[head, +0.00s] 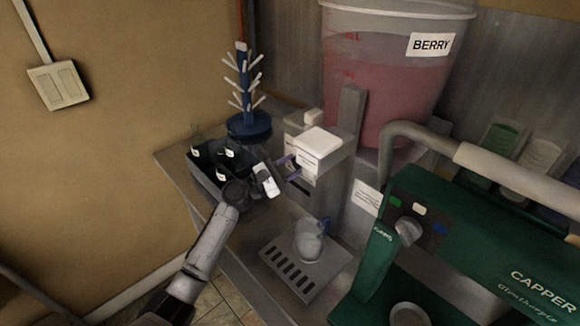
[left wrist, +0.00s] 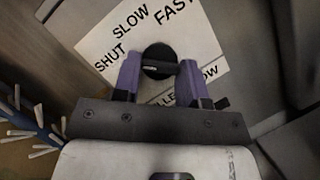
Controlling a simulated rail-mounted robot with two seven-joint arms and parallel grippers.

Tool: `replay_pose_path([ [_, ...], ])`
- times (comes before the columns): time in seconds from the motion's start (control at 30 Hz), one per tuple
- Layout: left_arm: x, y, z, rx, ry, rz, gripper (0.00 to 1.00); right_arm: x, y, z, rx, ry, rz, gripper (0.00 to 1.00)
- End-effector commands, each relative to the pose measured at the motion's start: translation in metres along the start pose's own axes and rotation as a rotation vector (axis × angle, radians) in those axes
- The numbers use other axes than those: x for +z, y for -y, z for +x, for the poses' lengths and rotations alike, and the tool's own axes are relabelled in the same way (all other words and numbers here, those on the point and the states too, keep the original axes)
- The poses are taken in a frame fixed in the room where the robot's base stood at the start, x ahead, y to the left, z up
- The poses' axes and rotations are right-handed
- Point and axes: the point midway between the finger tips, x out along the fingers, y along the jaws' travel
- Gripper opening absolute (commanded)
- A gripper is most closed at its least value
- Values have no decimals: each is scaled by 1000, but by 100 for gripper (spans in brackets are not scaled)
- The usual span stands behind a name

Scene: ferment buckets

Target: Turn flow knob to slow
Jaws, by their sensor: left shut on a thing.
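The flow knob (left wrist: 157,52) is a round black knob with a raised bar. It sits on a white label plate (left wrist: 100,44) marked SHUT, SLOW and FAST in the left wrist view. My left gripper (left wrist: 160,70) has its purple fingers on either side of the knob's bar and is shut on it. The bar lies roughly crosswise between the fingers; which word it points to is hard to tell. In the head view my left gripper (head: 290,167) reaches the front of the grey filler (head: 346,150), hiding the knob. My right gripper is not in view.
A dark crate of bottles (head: 205,180) and a blue drying tree (head: 247,90) stand left of the filler. A clear vessel (head: 309,240) stands on the slotted drip tray (head: 330,278). The BERRY bucket (head: 365,65) is behind, the green capper (head: 470,250) at right.

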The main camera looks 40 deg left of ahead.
Motion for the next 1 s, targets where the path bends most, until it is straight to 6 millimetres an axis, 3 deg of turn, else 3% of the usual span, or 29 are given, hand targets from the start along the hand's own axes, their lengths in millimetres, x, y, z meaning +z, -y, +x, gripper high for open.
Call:
replay_pose_path([
  [0.1, 0, 0, 0, -1, 0, 0, 15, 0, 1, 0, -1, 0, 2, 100],
  [0.43, -1, 1, 0, -28, 1, 67, 15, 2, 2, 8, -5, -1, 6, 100],
  [1.0, 1, -4, 0, -202, 1, 487, 15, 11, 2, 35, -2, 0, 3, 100],
])
